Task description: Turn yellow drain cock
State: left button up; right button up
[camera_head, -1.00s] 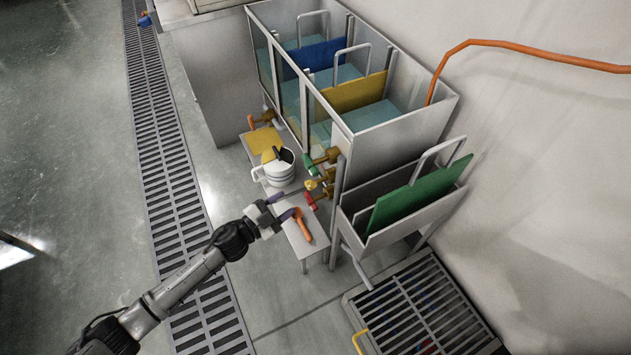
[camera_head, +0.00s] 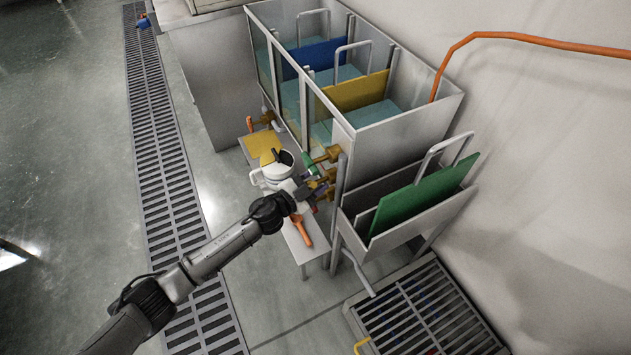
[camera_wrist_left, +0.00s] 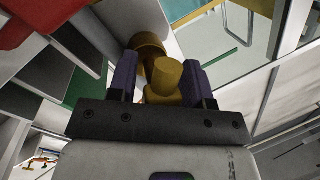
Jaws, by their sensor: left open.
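The yellow drain cock (camera_wrist_left: 166,80) shows in the left wrist view between the two purple fingers of my left gripper (camera_wrist_left: 160,84). The gripper is open, with one finger on each side of the cock's handle; I cannot tell whether either finger touches it. A large red shape (camera_wrist_left: 32,20) fills the wrist view's upper left corner. My right gripper is not in view.
A narrow bench (camera_head: 289,237) below the cocks holds a white jug (camera_head: 273,172), a yellow cloth (camera_head: 261,143) and an orange-handled tool (camera_head: 303,231). A side rack with a green plate (camera_head: 420,196) stands right of the cocks.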

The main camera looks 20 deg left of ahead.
pick_arm(q)
jog(key=shift+c, duration=0.3)
grip_shut()
dwell(0.3)
jog(key=m+h+b, duration=0.1)
jog(key=m+b, duration=0.1)
jog(key=m, duration=0.3)
jog(key=m+t+h+b, duration=0.1)
jog(key=m+b, duration=0.2)
jog(key=m, duration=0.2)
jog(key=shift+r+m, duration=0.15)
jog(key=shift+m, duration=0.25)
jog(key=shift+s, duration=0.1)
jog(key=shift+d+r+m, duration=0.1)
jog(key=shift+m, duration=0.3)
